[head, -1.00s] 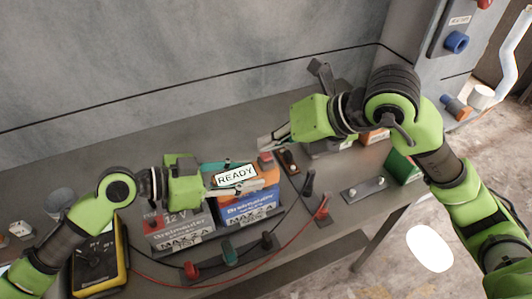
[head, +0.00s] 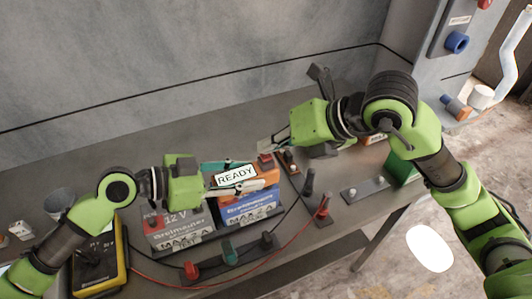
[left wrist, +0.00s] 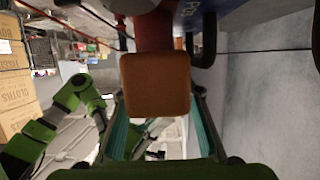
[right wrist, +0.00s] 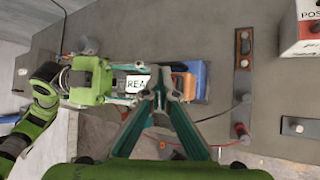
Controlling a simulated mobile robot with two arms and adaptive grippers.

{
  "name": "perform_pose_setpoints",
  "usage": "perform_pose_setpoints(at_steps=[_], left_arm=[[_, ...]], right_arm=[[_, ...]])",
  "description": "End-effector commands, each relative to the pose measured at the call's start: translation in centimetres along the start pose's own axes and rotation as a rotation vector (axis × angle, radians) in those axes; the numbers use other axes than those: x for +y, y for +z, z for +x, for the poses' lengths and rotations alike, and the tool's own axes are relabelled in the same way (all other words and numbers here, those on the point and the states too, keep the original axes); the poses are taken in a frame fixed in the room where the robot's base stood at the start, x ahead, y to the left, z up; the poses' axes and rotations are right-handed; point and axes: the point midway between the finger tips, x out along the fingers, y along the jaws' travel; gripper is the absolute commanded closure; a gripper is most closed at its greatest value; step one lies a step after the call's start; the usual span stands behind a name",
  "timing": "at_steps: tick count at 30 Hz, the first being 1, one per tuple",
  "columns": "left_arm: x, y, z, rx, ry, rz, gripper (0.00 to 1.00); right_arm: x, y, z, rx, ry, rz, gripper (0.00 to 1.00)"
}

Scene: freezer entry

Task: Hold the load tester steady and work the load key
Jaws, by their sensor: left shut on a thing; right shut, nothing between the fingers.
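The load tester is an orange-brown block (head: 268,179) with a white READY display (head: 236,176), at the blue battery (head: 252,207). My left gripper (head: 246,176) is shut on it, one finger on each side; the block fills the space between the fingers in the left wrist view (left wrist: 155,85). A red block (head: 266,160) shows at its far side; I cannot tell whether it is the load key. My right gripper (head: 267,146) is shut and empty, just beyond the red block. In the right wrist view its fingertips (right wrist: 160,88) cover part of the display.
A grey battery (head: 180,230) stands left of the blue one, with a yellow meter (head: 100,265) further left. A metal strip (head: 364,190) lies on the right. Bare bench lies behind the batteries.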

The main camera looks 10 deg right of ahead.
Motion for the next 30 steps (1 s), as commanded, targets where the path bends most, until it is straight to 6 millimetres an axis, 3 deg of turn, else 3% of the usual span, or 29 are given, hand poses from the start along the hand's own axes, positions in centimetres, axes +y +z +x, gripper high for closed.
perform_pose_setpoints(at_steps=[30], left_arm=[[0.00, 0.00, 0.00, 0.000, 0.000, 0.000, 1.00]], right_arm=[[-0.52, -0.51, 0.69, 0.001, -0.001, 0.001, 1.00]])
